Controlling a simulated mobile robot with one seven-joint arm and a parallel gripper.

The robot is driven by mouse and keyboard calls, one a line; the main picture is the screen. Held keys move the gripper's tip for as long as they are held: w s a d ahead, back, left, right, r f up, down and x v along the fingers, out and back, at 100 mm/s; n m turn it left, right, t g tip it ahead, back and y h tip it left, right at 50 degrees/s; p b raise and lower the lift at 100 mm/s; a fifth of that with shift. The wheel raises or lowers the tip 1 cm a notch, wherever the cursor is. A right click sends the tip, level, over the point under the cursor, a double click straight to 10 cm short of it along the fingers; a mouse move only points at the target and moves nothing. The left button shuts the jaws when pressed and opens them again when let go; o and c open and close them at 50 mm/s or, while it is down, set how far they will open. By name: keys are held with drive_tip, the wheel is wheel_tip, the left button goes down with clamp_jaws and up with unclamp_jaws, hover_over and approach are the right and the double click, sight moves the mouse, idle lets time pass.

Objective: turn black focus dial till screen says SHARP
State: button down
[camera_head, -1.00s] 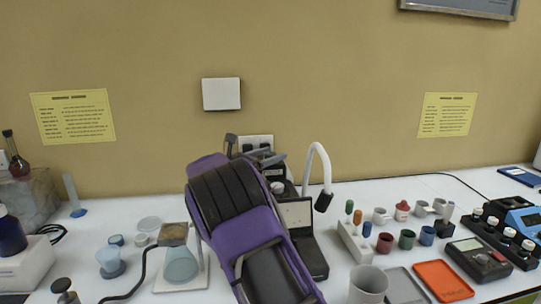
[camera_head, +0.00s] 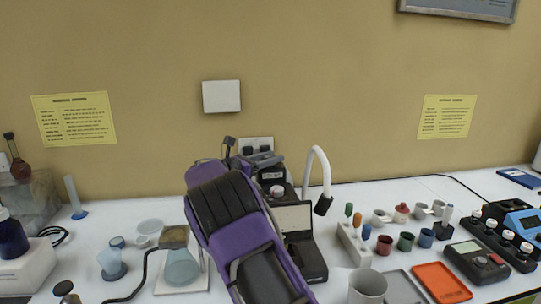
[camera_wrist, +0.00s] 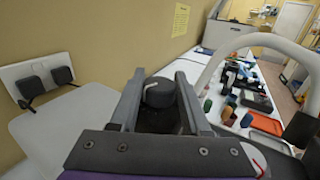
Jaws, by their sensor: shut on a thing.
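The black focus dial (camera_wrist: 158,92) is a round knob with a pale mark on top, seen in the wrist view. The two grey fingers of my gripper (camera_wrist: 159,98) stand on either side of it, shut on it. In the head view my purple and black arm hides the dial and most of the gripper. A black instrument (camera_head: 272,176) with a pale, red-marked knob shows just right of my arm. I see no readable screen word in either view.
A white curved lamp neck (camera_head: 318,165) rises close to the right of my arm. An open black case (camera_head: 307,262) and a glass flask (camera_head: 182,268) flank the arm. A wall socket (camera_head: 256,143) with plugs is behind. Cups and an orange tray (camera_head: 442,282) lie right.

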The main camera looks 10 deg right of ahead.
drive_tip(key=shift+w+r+m+g+h, duration=0.1)
drive_tip(key=shift+r+m+g+h, duration=0.05)
drive_tip(key=shift+m+g+h, duration=0.55)
drive_tip(key=shift+m+g, duration=0.4)
drive_tip(key=shift+g, duration=0.4)
drive_tip(key=shift+c, duration=1.8)
unclamp_jaws()
drive_tip(key=shift+a, duration=0.1)
drive_tip(key=v, duration=1.7)
